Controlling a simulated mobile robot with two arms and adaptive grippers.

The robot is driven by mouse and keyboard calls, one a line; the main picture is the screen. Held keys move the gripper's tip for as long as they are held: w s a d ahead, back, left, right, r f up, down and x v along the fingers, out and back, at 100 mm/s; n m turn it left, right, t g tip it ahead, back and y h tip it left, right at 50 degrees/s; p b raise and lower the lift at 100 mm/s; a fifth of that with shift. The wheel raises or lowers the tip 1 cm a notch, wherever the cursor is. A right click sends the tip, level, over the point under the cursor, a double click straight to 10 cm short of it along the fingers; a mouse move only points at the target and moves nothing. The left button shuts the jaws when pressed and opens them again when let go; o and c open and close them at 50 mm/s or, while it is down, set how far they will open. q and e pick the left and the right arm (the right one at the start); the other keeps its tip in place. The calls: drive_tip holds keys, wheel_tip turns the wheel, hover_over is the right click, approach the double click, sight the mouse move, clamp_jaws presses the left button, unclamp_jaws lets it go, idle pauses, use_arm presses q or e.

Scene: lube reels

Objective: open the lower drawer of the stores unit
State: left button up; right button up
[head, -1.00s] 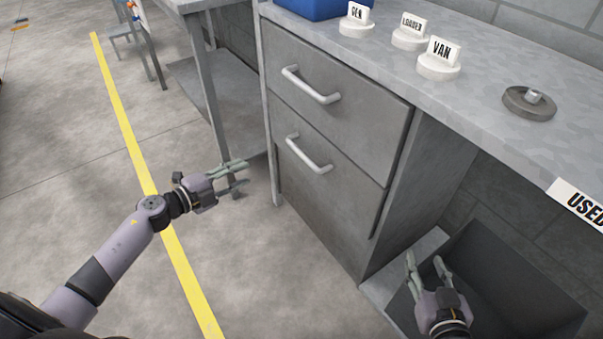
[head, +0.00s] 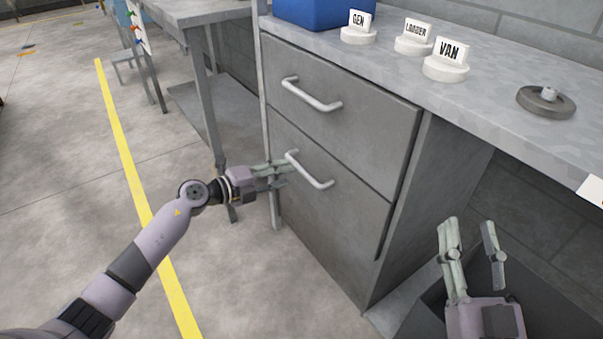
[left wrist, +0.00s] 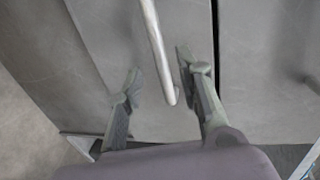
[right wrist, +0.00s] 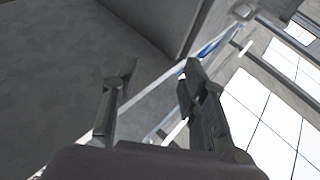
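The grey stores unit has an upper drawer (head: 340,105) and a lower drawer (head: 325,215), each with a pale bar handle. Both look shut. My left gripper (head: 288,173) is open at the far end of the lower handle (head: 312,172). In the left wrist view the handle (left wrist: 157,50) runs between the two spread fingers (left wrist: 160,80), its near end close to the right finger; I cannot tell whether they touch. My right gripper (head: 470,232) is open and empty in front of the space right of the drawers. Its spread fingers (right wrist: 155,85) also show in the right wrist view.
The worktop (head: 400,75) above holds a blue bin (head: 315,12), white GEN (head: 358,28), LOADER (head: 414,38) and VAN (head: 447,62) markers and a grey disc (head: 545,101). A dark open bin (head: 430,310) stands below right. Floor before the drawers is clear.

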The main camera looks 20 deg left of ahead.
sight(301, 168)
use_arm(q)
drive_tip(key=b+x, duration=0.1)
drive_tip(key=x, duration=0.5)
drive_tip(key=shift+b, duration=0.3)
drive_tip(key=shift+w+d, duration=0.25)
drive_tip(key=shift+w, duration=0.05)
use_arm(e)
drive_tip(key=s+r+t+y, duration=0.2)
drive_tip(key=s+r+t, duration=0.3)
drive_tip(key=r, duration=0.2)
drive_tip(key=shift+s+d, duration=0.2)
use_arm(q)
drive_tip(key=shift+c, duration=0.4)
clamp_jaws()
